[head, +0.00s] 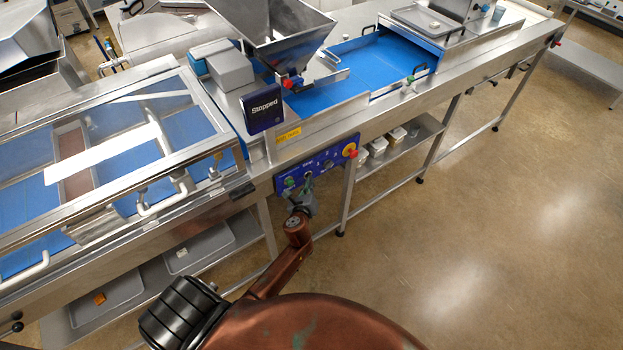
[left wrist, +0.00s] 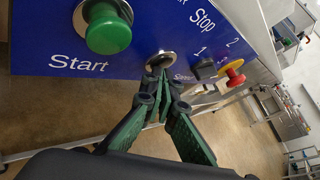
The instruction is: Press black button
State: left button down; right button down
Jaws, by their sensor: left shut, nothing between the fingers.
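A blue control panel (head: 323,162) sits on the front of the steel machine. In the left wrist view the panel (left wrist: 40,25) carries a large green button (left wrist: 108,30) above the word Start. Beside it is a round silver-rimmed control (left wrist: 157,57) with a dark face, partly covered by my fingertips; it may be the black button. A dark knob (left wrist: 204,69) sits near the marks 1 and 2. My left gripper (left wrist: 163,70) is shut and empty, its tips at the silver-rimmed control; I cannot tell whether they touch it. It also shows in the head view (head: 305,186). My right gripper is out of view.
A red stop knob on a yellow base (left wrist: 233,73) is at the panel's right end. A display reading Stopped (head: 262,109) stands above the panel, near a steel hopper (head: 272,28). A lower shelf (head: 400,143) holds small containers. The floor at right is clear.

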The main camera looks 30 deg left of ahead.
pick_arm(q)
jog(key=shift+a+r, duration=0.1)
jog(key=shift+a, duration=0.05)
jog(key=s+d, duration=0.2)
jog(key=d, duration=0.4)
jog(key=shift+s, duration=0.2)
dwell(0.5)
